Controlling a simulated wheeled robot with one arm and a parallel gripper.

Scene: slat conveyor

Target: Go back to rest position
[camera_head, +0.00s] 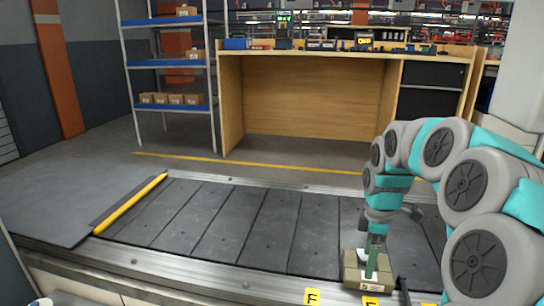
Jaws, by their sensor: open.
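My gripper (372,262) is at the lower right, pointing down over the near edge of the slat conveyor (215,222). An olive-green box (354,277) with a white label sits directly below and around the gripper's tip. The gripper is open. The fingers are small and partly hidden against the box, so I cannot tell whether they touch it. My arm arches in from the right edge of the view.
A yellow bar (130,205) crosses the conveyor's left end. A wooden workbench (232,105) with items on top stands behind. A shelf rack (170,63) with cardboard boxes is at the back left. Yellow labels (312,296) mark the near edge. The conveyor's middle is clear.

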